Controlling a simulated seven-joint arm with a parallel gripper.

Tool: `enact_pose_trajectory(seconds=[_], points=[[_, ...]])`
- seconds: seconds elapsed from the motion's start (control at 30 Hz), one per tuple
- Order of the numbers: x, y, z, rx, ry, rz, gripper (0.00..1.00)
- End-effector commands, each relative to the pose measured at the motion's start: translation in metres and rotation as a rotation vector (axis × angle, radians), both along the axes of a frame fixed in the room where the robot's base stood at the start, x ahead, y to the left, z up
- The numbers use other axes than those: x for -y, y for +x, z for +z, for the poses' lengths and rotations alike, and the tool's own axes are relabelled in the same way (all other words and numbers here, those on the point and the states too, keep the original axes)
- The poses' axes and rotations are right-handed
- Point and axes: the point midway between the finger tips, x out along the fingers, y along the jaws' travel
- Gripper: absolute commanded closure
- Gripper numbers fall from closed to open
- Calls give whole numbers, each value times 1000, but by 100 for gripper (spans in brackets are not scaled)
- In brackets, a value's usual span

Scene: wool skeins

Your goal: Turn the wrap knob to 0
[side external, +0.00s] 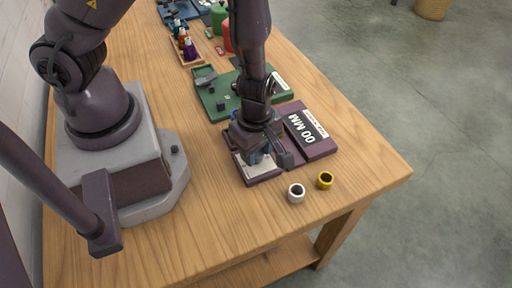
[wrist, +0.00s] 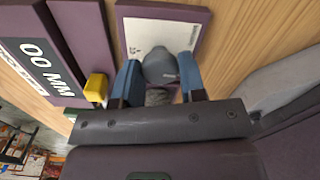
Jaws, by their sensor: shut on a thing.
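The wrap knob (wrist: 158,66) is a grey round knob with a pointed side, on a white dial plate (wrist: 140,35) with small dark marks. The plate is set in a purple panel (side external: 262,179) near the front of the table. My gripper (wrist: 158,84) has its blue fingers on both sides of the knob and is shut on it. In the side view my gripper (side external: 262,156) comes down over the plate and hides the knob. A display (side external: 306,128) on the panel reads "00 MM". Which mark the knob points to cannot be told.
A yellow block (wrist: 96,87) sits on the panel beside my gripper. A white ring-like cup (side external: 296,193) and a yellow one (side external: 325,180) stand in front of the panel. A green board (side external: 217,104) lies behind it. The table's right front corner is clear.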

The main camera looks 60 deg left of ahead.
Motion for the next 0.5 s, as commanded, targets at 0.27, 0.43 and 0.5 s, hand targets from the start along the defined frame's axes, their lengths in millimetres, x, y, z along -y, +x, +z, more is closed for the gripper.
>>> enact_pose_trajectory(seconds=[0.27, 0.43, 0.5], points=[[1, 0, 0, -1, -1, 106, 86], [1, 0, 0, 0, -2, 132, 86], [1, 0, 0, 0, -2, 136, 86]])
